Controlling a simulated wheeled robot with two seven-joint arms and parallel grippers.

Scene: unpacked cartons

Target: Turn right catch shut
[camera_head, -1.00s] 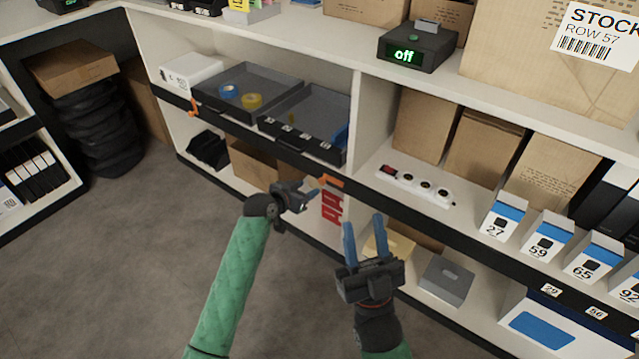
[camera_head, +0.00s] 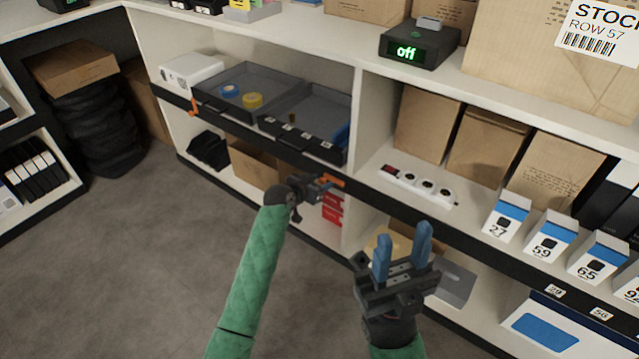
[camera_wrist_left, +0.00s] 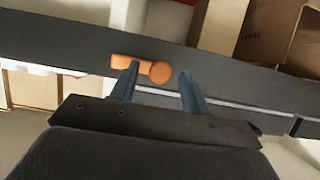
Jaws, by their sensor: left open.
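The right catch (camera_head: 334,180) is a small orange lever on the black shelf edge, just left of the power strip. In the left wrist view the catch (camera_wrist_left: 158,71) lies roughly along the black edge, with its round end to the right and its arm to the left. My left gripper (camera_wrist_left: 158,74) is open at the catch. Its left finger overlaps the arm and the round end shows between the fingers; I cannot tell whether they touch. In the head view the left gripper partly covers the catch. My right gripper (camera_head: 402,250) is open and empty, fingers up, before the lower shelf.
Another orange catch (camera_head: 195,106) hangs down at the far left of the black edge. Two dark trays (camera_head: 262,80) sit on the shelf above. A white power strip (camera_head: 445,200) lies to the right. Red boxes (camera_head: 332,210) stand below. The floor at left is clear.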

